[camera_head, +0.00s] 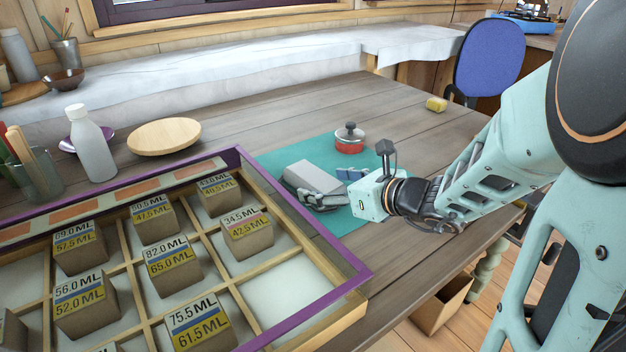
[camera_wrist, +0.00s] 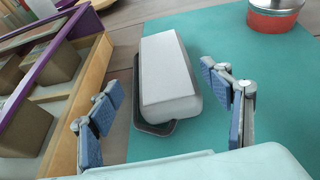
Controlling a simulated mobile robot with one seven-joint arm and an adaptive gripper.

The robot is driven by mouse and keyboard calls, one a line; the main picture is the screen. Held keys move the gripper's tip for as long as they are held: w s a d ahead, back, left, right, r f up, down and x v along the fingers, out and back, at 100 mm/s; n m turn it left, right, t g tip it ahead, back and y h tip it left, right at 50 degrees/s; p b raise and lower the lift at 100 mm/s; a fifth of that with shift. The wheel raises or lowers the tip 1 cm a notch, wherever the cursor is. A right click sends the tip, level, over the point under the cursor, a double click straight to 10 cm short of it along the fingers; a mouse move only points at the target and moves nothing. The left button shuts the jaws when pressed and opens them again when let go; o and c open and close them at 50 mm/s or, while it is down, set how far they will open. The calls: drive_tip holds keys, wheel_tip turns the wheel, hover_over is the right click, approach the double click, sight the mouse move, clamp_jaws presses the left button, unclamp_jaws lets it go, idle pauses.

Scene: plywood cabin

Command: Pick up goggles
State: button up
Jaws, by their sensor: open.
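I cannot make out any goggles in either view. A pale grey block-like thing with a dark rim under it, like a covered dish (camera_head: 305,175), lies on the teal mat (camera_head: 270,160). It also shows in the wrist view (camera_wrist: 168,72), ahead of my gripper and between the lines of its fingers. My gripper (camera_head: 336,188) is open and empty, low over the mat at the near right side of the dish. In the wrist view its blue-padded fingers (camera_wrist: 165,98) stand apart, one to each side of the dish's near end. The gap between pads and dish is hard to judge.
A red lidded pot (camera_head: 349,146) stands behind the dish. A purple-rimmed divided tray (camera_head: 305,215) with several labelled blocks is close on the left. A wooden plate (camera_head: 163,136) and white bottle (camera_head: 92,148) stand farther left. A yellow sponge (camera_head: 436,104) lies back right.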

sight(320, 180)
drive_tip(key=x, duration=0.1)
drive_tip(key=b+x, duration=0.1)
drive_tip(key=x, duration=0.3)
drive_tip(key=shift+w+d+r+b, duration=0.15)
drive_tip(key=shift+w+r+b, duration=0.1)
drive_tip(key=shift+w+b, duration=0.1)
drive_tip(key=shift+c, duration=0.2)
drive_tip(key=c, duration=1.2)
